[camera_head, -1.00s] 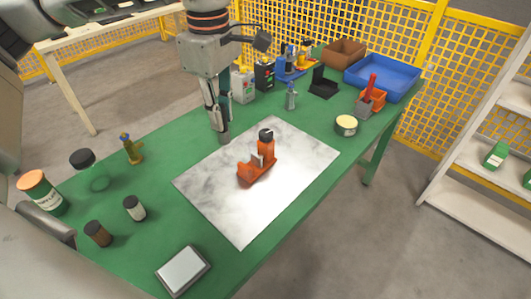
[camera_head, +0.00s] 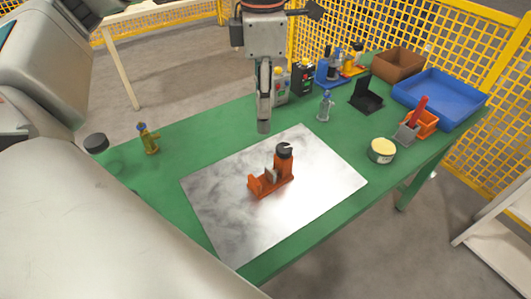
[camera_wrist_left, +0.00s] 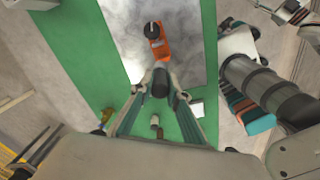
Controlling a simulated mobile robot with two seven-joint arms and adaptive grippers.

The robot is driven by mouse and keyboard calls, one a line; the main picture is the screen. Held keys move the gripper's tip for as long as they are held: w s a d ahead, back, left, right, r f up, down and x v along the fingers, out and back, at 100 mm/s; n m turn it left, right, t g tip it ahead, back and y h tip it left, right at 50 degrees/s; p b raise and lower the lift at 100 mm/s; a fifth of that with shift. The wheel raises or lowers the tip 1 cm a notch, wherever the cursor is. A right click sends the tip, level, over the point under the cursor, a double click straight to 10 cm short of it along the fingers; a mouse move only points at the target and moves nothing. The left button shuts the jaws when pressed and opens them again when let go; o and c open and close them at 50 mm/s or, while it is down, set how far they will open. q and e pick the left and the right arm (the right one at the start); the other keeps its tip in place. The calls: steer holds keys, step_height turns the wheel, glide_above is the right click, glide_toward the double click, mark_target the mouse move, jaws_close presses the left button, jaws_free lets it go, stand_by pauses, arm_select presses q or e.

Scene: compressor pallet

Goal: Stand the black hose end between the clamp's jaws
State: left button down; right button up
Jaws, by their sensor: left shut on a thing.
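My left gripper (camera_head: 264,115) comes down from the top of the head view, its fingers close together on the hose end (camera_head: 263,127), a short dark cylinder pointing down. The hose end also shows between the fingers in the left wrist view (camera_wrist_left: 160,84). The orange clamp (camera_head: 268,184) stands on the grey marbled plate (camera_head: 225,205), with a black round knob at its right end and an open gap between its jaws. The hose end is apart from the clamp, behind and slightly left of it in the head view. The clamp also shows in the wrist view (camera_wrist_left: 159,50). My right gripper is not seen.
A brass fitting (camera_head: 148,138) stands on the green table (camera_head: 205,135) at left. A clear bottle (camera_head: 325,106), black holder (camera_head: 366,96), yellow-topped tin (camera_head: 382,151), blue tray (camera_head: 398,96) and brown bin (camera_head: 375,66) line the back right. The plate around the clamp is clear.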

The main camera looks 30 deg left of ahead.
arm_select(q)
step_height(320, 180, down, 13)
steer(key=b, duration=0.1)
steer(key=shift+f, duration=0.15)
stand_by(0.3)
steer(key=shift+f, duration=0.5)
steer(key=shift+f+b, duration=0.15)
steer(key=shift+b, duration=0.15)
steer(key=c, duration=1.9)
jaws_free()
step_height(320, 180, up, 13)
steer(key=shift+r+p, duration=0.15)
steer(key=shift+p, duration=0.7)
